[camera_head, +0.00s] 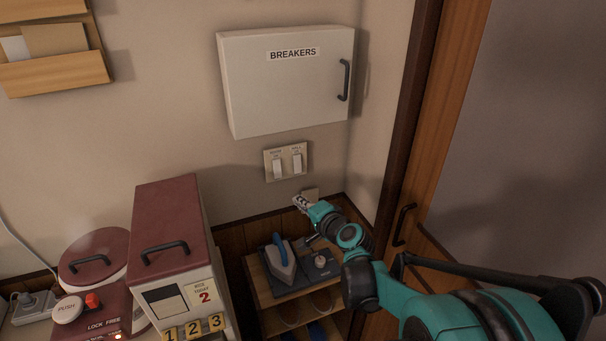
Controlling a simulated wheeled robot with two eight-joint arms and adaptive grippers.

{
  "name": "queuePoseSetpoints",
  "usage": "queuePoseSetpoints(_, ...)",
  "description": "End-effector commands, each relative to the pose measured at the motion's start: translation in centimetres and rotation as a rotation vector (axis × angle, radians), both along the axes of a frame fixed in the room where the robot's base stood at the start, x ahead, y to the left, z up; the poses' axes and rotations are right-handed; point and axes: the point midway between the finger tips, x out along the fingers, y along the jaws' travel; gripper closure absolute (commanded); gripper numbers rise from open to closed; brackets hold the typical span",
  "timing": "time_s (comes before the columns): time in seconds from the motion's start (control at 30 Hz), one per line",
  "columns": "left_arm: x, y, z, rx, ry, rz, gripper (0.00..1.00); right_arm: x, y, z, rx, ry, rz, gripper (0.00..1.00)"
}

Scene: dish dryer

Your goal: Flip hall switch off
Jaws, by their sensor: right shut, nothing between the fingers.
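A cream switch plate (286,160) with two white rocker switches is on the wall below the breaker box. The left switch (278,168) and the right switch (297,163) each have a small label above. The right label seems to read HALL, but it is too small to be sure, and I cannot tell which way either rocker is set. My right gripper (300,203) is shut and empty, just below the plate and the right switch, apart from them in the picture. My left gripper is not in view.
A closed breaker box (291,85) hangs above the plate. A wooden door frame (408,120) stands to the right. Below is a shelf with a blue iron (284,258). A red-topped machine (170,240) stands at left. The wall around the plate is clear.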

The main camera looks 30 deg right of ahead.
Motion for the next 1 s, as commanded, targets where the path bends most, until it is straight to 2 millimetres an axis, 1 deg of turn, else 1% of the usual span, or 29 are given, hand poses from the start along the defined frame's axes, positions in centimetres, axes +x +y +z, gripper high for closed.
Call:
queuePoseSetpoints(0.03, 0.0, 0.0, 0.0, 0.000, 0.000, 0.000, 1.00, 0.6, -1.9, -0.1, 0.048, -0.030, -0.044, 1.00)
queuePoseSetpoints(0.1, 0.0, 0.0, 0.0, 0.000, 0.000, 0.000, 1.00, 1.1, -3.9, -0.1, 0.110, -0.067, -0.094, 1.00)
queuePoseSetpoints(0.2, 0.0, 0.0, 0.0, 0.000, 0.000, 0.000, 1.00, 1.4, -6.0, -0.3, 0.176, -0.106, -0.144, 1.00)
queuePoseSetpoints(0.3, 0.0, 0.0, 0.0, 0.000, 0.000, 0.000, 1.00, 1.5, -7.2, -0.3, 0.210, -0.129, -0.173, 1.00)
queuePoseSetpoints(0.43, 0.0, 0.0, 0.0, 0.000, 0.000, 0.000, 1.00, 1.6, -7.7, -0.4, 0.226, -0.138, -0.184, 1.00)
queuePoseSetpoints(0.77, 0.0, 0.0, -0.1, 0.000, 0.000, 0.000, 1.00, 1.8, -7.6, -0.4, 0.224, -0.137, -0.182, 1.00)
queuePoseSetpoints(0.87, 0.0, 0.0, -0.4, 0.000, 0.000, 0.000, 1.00, 2.7, -7.7, -0.6, 0.223, -0.136, -0.180, 1.00)
queuePoseSetpoints(1.0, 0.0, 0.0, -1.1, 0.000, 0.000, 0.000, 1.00, 5.1, -7.9, -1.1, 0.223, -0.136, -0.179, 1.00)
